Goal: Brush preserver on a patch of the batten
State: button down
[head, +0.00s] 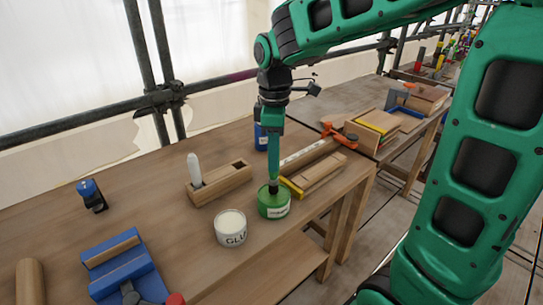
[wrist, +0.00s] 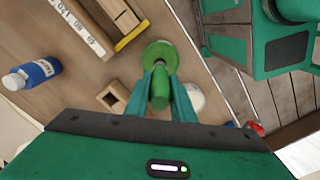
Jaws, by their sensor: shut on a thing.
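A green tin (head: 273,203) with a white label stands near the table's front edge. My gripper (head: 274,172) points down just above it, shut on a brush. In the wrist view the brush's green handle (wrist: 160,92) sits between my fingers (wrist: 161,76), over the tin (wrist: 160,54). The dark lower end of the brush (head: 273,187) is at the tin's mouth; how deep it reaches is hidden. A long wooden piece (head: 325,170), probably the batten, lies right of the tin beside a yellow-edged part. A marked pale strip (wrist: 70,20) shows in the wrist view.
A white glue tin (head: 230,229) stands left of the green tin. A wooden holder (head: 222,183) with a white upright item and a blue bottle (head: 260,138) are behind. A blue vise (head: 122,268) is at the front left. An orange clamp (head: 340,135) is at the right end.

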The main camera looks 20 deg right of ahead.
jog(key=shift+f, duration=0.55)
dwell(1.5)
jog(key=shift+r, duration=3.55)
